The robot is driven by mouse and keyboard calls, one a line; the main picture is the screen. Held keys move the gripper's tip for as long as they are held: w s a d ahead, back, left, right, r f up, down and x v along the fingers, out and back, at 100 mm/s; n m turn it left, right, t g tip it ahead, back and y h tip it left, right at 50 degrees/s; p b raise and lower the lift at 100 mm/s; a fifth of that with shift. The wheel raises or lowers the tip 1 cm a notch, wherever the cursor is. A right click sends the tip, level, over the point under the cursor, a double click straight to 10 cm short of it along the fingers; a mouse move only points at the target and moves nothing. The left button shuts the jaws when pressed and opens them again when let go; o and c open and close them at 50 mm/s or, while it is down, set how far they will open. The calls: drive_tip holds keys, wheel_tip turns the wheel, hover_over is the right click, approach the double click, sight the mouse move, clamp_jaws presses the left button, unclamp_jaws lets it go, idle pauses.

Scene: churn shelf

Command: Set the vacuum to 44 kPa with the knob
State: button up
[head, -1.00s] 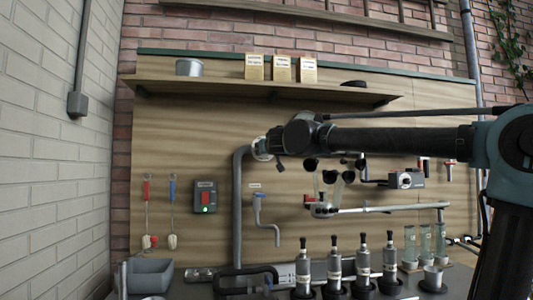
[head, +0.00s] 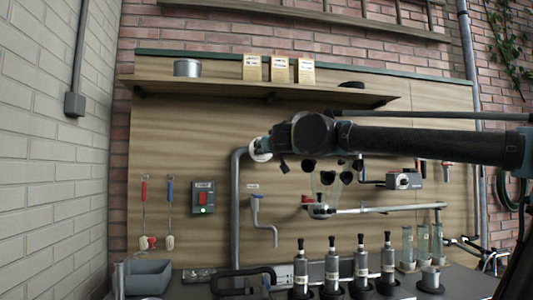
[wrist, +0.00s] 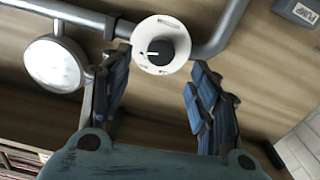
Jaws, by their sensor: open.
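The knob (wrist: 160,52) is a black dial with a white pointer line on a round white plate, set against the grey pipe in the wrist view. Its printed marks are too small to read. The plate (head: 261,149) also shows in the head view, at the top bend of the pipe, partly covered by my gripper. A round white-faced gauge (wrist: 54,65) is left of the knob in the wrist view; its reading is not legible. My gripper (wrist: 160,66) is open, with blue padded fingers either side of the plate's lower part; I cannot tell whether they touch it.
A grey PUMP box (wrist: 298,10) is at the upper right of the wrist view. In the head view, a box with a red switch and green light (head: 203,197) hangs left of the pipe (head: 235,205). A bench with several upright cylinders (head: 332,264) lies below my arm.

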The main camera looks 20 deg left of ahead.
drive_tip(key=shift+v, duration=1.85)
